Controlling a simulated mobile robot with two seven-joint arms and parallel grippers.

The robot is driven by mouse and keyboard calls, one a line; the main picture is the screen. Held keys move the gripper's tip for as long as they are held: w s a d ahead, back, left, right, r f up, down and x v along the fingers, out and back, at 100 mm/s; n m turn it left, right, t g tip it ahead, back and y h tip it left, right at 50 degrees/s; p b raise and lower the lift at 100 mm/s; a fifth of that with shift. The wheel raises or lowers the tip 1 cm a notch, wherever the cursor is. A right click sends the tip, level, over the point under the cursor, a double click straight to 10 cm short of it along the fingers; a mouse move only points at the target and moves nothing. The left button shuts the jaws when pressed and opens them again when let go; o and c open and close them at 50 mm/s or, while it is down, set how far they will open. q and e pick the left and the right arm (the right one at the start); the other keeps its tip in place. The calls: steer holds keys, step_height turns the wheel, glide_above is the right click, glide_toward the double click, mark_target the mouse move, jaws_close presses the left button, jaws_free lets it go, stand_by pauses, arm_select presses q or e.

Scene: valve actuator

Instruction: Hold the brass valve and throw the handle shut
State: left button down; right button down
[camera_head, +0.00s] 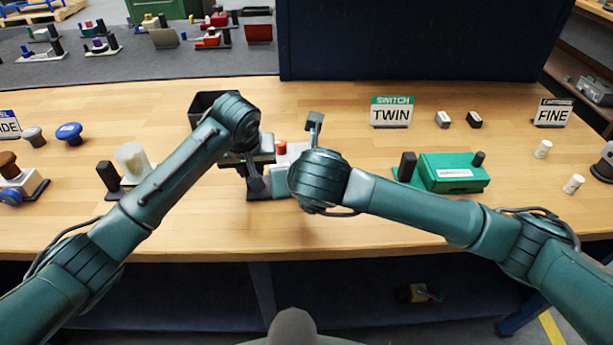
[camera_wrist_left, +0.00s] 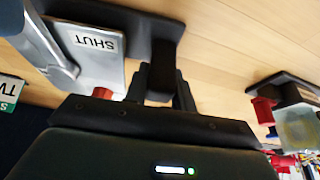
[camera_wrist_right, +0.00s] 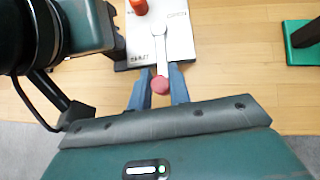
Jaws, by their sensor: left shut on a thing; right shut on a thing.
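The valve unit has a light plate (camera_wrist_right: 177,42), a grey lever (camera_wrist_right: 160,48) and a red knob (camera_wrist_right: 160,86) at the lever's end. An orange-red cap (camera_wrist_right: 139,7) stands on the plate. The SHUT label (camera_wrist_left: 95,41) reads clearly in the left wrist view. My right gripper (camera_wrist_right: 158,84) is shut around the lever's knob end. My left gripper (camera_wrist_left: 162,82) is shut on the dark upright post (camera_wrist_left: 166,62) of the unit's base. In the head view the unit's dark base (camera_head: 268,192) is largely hidden by my arms. No brass colour shows.
A dark bin (camera_head: 203,102) stands behind the unit. A green box (camera_head: 455,172) sits to the right, a white cylinder device (camera_head: 132,162) to the left. A dark blue panel rises behind the bench.

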arm_select(q)
steer(key=shift+s+f, duration=0.15)
steer(key=shift+f, duration=0.15)
arm_select(e)
steer(key=shift+a, duration=0.15)
steer(key=c, duration=1.3)
jaws_free()
steer(key=shift+h, duration=0.3)
steer(key=v, duration=1.2)
steer(key=shift+s, duration=0.15)
arm_select(q)
steer(key=c, duration=1.5)
jaws_free()
steer(key=o, duration=0.4)
steer(key=shift+r, duration=0.2)
arm_select(e)
steer(key=shift+f, duration=0.1)
arm_select(q)
steer(key=shift+w, duration=0.2)
